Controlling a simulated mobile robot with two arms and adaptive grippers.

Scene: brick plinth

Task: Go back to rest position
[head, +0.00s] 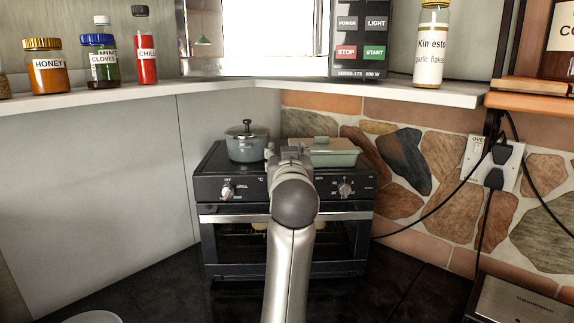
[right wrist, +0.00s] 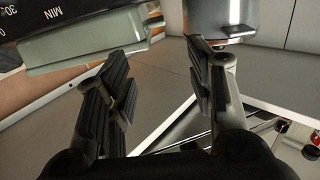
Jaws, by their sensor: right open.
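My right arm reaches forward in the middle of the head view, up to the top of a small black oven (head: 227,262). Its gripper is mostly hidden behind the arm there. In the right wrist view my right gripper (right wrist: 157,56) is open, with nothing between its fingers. A grey lidded pot (head: 247,146) stands on the oven to the left of the arm. A green rectangular dish (head: 335,158) sits on the oven to the right. In the right wrist view the dish (right wrist: 85,42) is beyond the left finger and the pot (right wrist: 220,18) beyond the right. My left gripper is not in view.
A shelf (head: 385,92) runs above the oven, with jars, bottles and a microwave (head: 362,40) on it. Cables hang from a wall socket (head: 492,163) at the right. A silver appliance (head: 515,305) is at the lower right. The dark counter before the oven looks mostly clear.

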